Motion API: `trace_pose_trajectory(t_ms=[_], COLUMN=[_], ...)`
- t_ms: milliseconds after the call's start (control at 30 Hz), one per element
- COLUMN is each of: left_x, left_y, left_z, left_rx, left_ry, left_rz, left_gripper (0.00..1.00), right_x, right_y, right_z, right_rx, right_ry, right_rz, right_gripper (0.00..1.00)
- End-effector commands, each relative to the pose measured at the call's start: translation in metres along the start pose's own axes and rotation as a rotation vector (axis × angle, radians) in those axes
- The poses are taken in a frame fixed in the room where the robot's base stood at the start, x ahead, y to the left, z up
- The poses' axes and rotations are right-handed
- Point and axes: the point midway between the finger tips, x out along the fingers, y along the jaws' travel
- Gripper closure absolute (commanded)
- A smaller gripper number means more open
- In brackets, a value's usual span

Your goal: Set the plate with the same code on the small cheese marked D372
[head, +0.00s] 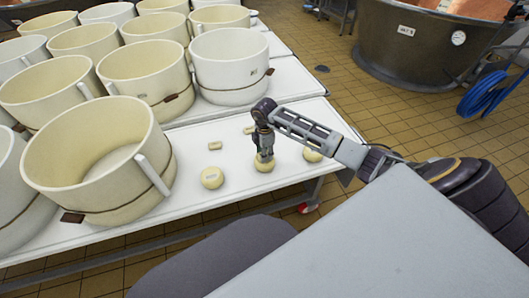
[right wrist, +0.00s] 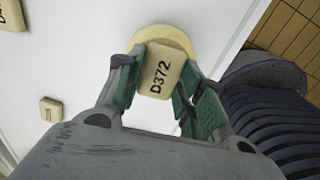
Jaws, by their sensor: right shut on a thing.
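My right gripper (head: 264,152) points down over the middle small cheese (head: 264,166) near the table's front edge. In the right wrist view the gripper (right wrist: 158,92) is shut on a cream plate (right wrist: 159,70) reading D372. The round pale-yellow cheese (right wrist: 170,33) lies directly behind the plate; I cannot tell whether they touch. Any code on this cheese is hidden. My left gripper is not in view.
Two loose plates, one nearer (head: 215,146) and one farther (head: 249,130), lie on the white table (head: 190,215). Large cream tubs (head: 95,165) crowd the table's left and back. A copper vat (head: 405,55) stands on the tiled floor at the back right.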

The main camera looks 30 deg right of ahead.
Motion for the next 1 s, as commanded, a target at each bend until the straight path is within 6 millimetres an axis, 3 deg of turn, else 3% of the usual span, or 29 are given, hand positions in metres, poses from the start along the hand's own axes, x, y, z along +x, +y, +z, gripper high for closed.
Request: trace_pose_trajectory(t_ms=[733,767,933,1000], left_x=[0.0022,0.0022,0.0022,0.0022], left_y=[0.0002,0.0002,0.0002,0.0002], left_z=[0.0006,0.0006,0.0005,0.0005], left_rx=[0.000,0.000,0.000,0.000], left_ry=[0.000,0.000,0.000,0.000], left_rz=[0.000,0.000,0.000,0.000], left_gripper=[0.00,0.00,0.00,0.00], right_x=[0.0045,0.0045,0.0045,0.0045], right_y=[0.0000,0.0000,-0.0001,-0.0001], right_z=[-0.0001,-0.0001,-0.0001,-0.0001], right_rx=[0.000,0.000,0.000,0.000], right_ry=[0.000,0.000,0.000,0.000], right_rz=[0.000,0.000,0.000,0.000], right_gripper=[0.87,0.61,0.39,0.38])
